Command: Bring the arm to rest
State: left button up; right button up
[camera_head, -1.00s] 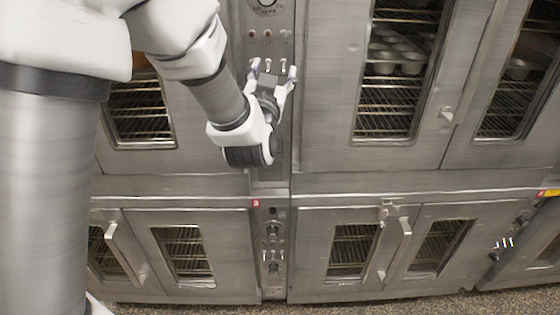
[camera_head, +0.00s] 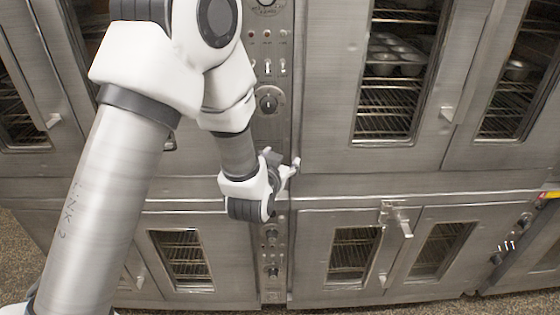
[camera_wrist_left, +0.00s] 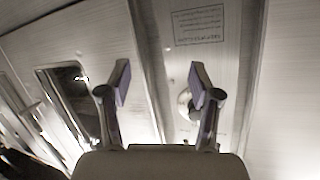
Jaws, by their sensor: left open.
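My left arm comes in from the left of the head view and bends down in front of the ovens. My left gripper (camera_head: 284,163) is in front of the narrow control panel between the oven doors, just below a round knob. In the left wrist view the left gripper (camera_wrist_left: 160,85) has its two fingers wide apart with nothing between them. Behind the fingers there is bare metal with a printed label (camera_wrist_left: 197,25) and a round knob (camera_wrist_left: 185,103). My right gripper is in neither view.
Steel ovens fill the head view, with upper doors (camera_head: 325,110) and lower doors (camera_head: 310,240). Door handles (camera_head: 404,225) stick out. Muffin tins (camera_head: 392,52) sit on a rack behind the upper glass. The speckled floor (camera_head: 400,304) shows at the bottom.

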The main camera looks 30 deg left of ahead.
pick_arm(q)
jog(key=shift+s, duration=0.1)
dwell(0.3)
jog(key=s+d+f+m+g+h, duration=0.1)
jog(key=s+f+g, duration=0.35)
jog(key=f, duration=0.75)
jog(key=s+f+g, duration=0.2)
jog(key=s+f, duration=0.6)
jog(key=f, duration=0.5)
jog(key=s+d+f+g+h, duration=0.1)
jog(key=s+f+g, duration=0.3)
jog(key=s, duration=0.6)
jog(key=s+d+f+n+g+h, duration=0.1)
jog(key=s+d+f+g, duration=0.2)
jog(key=s, duration=0.7)
notch_tip(320, 180, down, 2)
jog(key=shift+s+f+g+h, duration=0.15)
jog(key=shift+s+g+h, duration=0.1)
jog(key=shift+g+h, duration=0.25)
